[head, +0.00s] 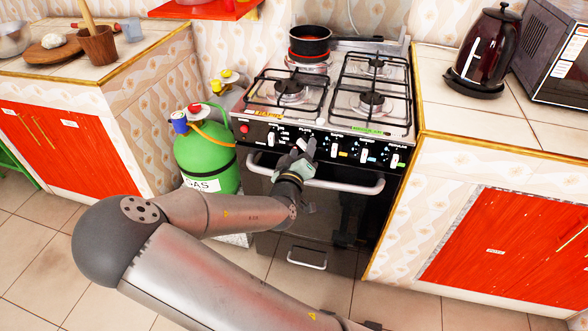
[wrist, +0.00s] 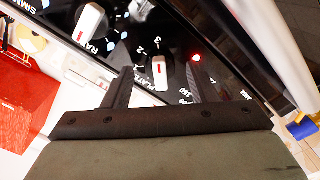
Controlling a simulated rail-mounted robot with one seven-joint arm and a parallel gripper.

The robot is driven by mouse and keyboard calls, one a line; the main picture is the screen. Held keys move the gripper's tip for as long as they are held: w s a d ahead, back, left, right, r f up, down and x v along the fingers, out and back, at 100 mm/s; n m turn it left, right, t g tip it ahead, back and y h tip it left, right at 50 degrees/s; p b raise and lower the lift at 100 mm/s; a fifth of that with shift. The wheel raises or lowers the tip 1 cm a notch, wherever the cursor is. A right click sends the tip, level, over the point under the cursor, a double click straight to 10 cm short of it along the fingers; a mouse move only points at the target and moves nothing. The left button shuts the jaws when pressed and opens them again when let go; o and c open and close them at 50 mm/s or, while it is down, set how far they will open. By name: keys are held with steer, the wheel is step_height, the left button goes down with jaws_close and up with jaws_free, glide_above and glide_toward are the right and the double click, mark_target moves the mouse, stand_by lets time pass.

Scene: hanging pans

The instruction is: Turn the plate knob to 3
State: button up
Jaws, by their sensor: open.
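The plate knob (wrist: 160,72) is white with a red mark, set on the black control panel (wrist: 130,35) under printed numbers including 2 and 3. Which number it points at is hard to tell. My gripper (wrist: 158,67) is open, with one dark finger on each side of the knob in the wrist view. A gap shows on both sides, and I see no clear contact. In the head view my gripper (head: 303,149) is at the stove front and largely covers this knob.
Neighbouring white knobs (head: 334,143) line the panel, including one marked RAPID (wrist: 90,20) in the wrist view. A red light (wrist: 196,57) glows beside the right finger. The oven handle (head: 345,186) runs below. A green gas bottle (head: 206,150) stands left of the stove.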

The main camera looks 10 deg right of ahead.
steer(key=p+v, duration=0.7)
steer(key=v, duration=0.9)
steer(key=shift+s+a, duration=0.2)
steer(key=shift+s, duration=0.1)
steer(key=shift+f, duration=0.1)
